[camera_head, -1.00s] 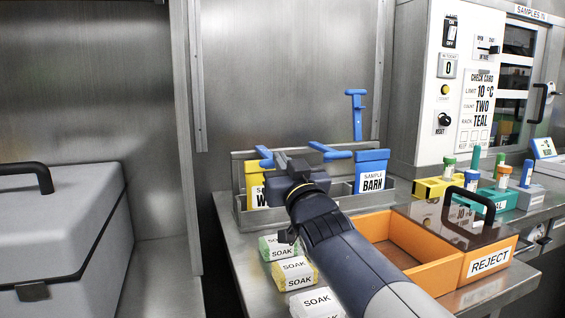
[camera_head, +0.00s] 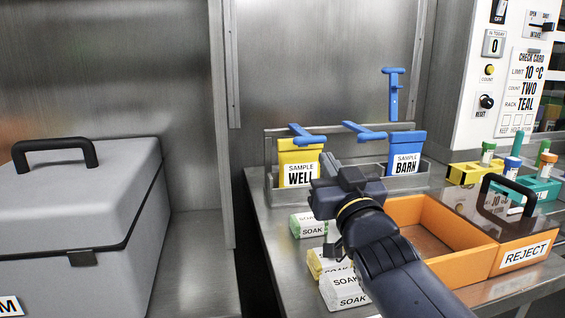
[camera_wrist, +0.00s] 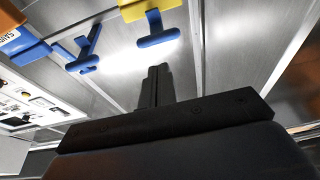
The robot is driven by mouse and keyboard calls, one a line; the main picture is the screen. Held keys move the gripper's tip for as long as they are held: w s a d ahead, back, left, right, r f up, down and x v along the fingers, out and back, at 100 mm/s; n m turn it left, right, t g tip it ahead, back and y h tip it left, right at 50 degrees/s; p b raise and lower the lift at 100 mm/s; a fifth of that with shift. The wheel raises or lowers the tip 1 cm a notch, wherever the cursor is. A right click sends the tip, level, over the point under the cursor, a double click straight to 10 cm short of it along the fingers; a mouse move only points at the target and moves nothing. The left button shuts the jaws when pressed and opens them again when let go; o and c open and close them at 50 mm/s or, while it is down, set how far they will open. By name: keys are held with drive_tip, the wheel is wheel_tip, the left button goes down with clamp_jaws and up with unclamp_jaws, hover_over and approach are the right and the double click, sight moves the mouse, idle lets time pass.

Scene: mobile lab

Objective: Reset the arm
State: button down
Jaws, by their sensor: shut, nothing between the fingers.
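My gripper (camera_head: 333,164) is shut and empty. In the head view it is above the counter, in front of the sample rack and between the yellow WELL holder (camera_head: 299,164) and the blue BARN holder (camera_head: 405,156). In the wrist view the closed fingers (camera_wrist: 156,88) point up the picture, with nothing between them. The yellow holder (camera_wrist: 137,8) and a blue handle (camera_wrist: 157,39) show beyond them.
An orange REJECT bin (camera_head: 465,232) stands right of my arm. Several SOAK packs (camera_head: 309,225) lie on the counter to its left. Coloured tube racks (camera_head: 541,188) stand at the right. A grey case (camera_head: 75,210) stands at the far left.

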sight(312, 140)
drive_tip(key=shift+w+f, duration=0.1)
drive_tip(key=x, duration=0.3)
drive_tip(key=f+b+x, duration=0.1)
drive_tip(key=x, duration=0.1)
drive_tip(key=shift+w+a+r, duration=0.1)
drive_tip(key=shift+w, duration=0.3)
drive_tip(key=shift+w+a+r, duration=0.1)
drive_tip(key=shift+w+r, duration=0.1)
drive_tip(key=shift+w, duration=0.35)
